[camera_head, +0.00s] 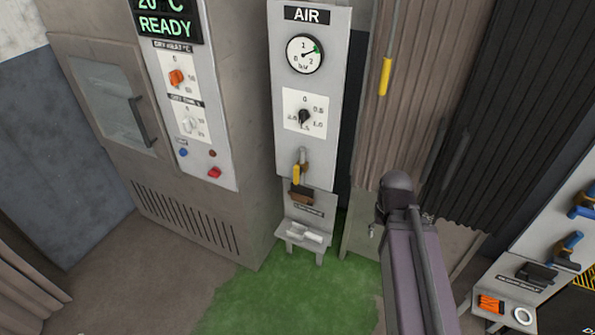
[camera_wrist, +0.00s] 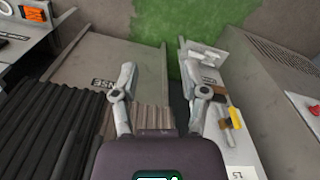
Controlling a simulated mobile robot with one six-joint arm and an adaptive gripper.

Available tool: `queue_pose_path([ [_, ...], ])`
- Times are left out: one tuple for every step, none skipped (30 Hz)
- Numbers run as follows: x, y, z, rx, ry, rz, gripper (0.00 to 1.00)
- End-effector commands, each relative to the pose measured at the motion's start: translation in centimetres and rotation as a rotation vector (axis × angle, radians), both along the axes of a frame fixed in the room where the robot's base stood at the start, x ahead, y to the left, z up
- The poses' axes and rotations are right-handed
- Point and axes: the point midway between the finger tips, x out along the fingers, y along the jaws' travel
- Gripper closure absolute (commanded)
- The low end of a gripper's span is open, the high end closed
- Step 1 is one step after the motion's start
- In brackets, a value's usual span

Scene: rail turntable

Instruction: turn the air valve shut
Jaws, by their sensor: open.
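The grey air panel (camera_head: 283,140) carries the AIR label, a round gauge (camera_head: 304,54) with its needle toward the 2, and a black dial (camera_head: 304,117). Low on it is the air valve with a yellow handle (camera_head: 296,175), roughly upright, on a brown fitting. In the wrist view the yellow handle (camera_wrist: 234,118) lies at the right, outside and just beyond my right-hand finger. My gripper (camera_wrist: 167,88) is open, its fingers wide apart with nothing between them. The right-hand finger overlaps part of the valve fitting in the picture; whether they touch I cannot tell. The head view does not show the fingers.
An oven cabinet (camera_head: 200,210) with a READY display stands left of the panel. A yellow pull handle (camera_head: 385,77) hangs by the pleated curtain at right. A grey panel with blue handles (camera_head: 568,243) is far right. Green floor (camera_head: 290,300) is clear in front.

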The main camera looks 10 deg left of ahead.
Motion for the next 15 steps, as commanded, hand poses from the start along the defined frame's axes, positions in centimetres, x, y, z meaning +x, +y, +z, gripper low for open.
queue_pose_path([
  [0.0, 0.0, 0.0, 0.000, 0.000, 0.000, 0.34],
  [0.0, 0.0, -0.1, -0.001, -0.001, 0.002, 0.34],
  [0.1, 0.0, -0.2, -0.003, -0.001, 0.005, 0.34],
  [0.2, 0.0, -0.3, -0.006, -0.003, 0.009, 0.34],
  [0.3, 0.0, -0.4, -0.009, -0.004, 0.014, 0.34],
  [0.5, 0.1, -0.6, -0.016, -0.007, 0.024, 0.34],
  [0.6, 0.1, -0.8, -0.023, -0.010, 0.033, 0.34],
  [0.8, 0.1, -1.1, -0.032, -0.014, 0.045, 0.34],
  [1.2, 0.1, -1.5, -0.046, -0.019, 0.064, 0.34],
  [1.5, 0.2, -1.8, -0.058, -0.023, 0.082, 0.34],
  [1.8, 0.3, -2.2, -0.072, -0.028, 0.104, 0.34],
  [2.3, 0.4, -2.7, -0.093, -0.036, 0.134, 0.34],
  [2.7, 0.5, -3.2, -0.112, -0.043, 0.160, 0.34],
  [3.2, 0.5, -3.6, -0.131, -0.049, 0.186, 0.34],
  [3.8, 0.6, -4.2, -0.159, -0.057, 0.225, 0.34],
])
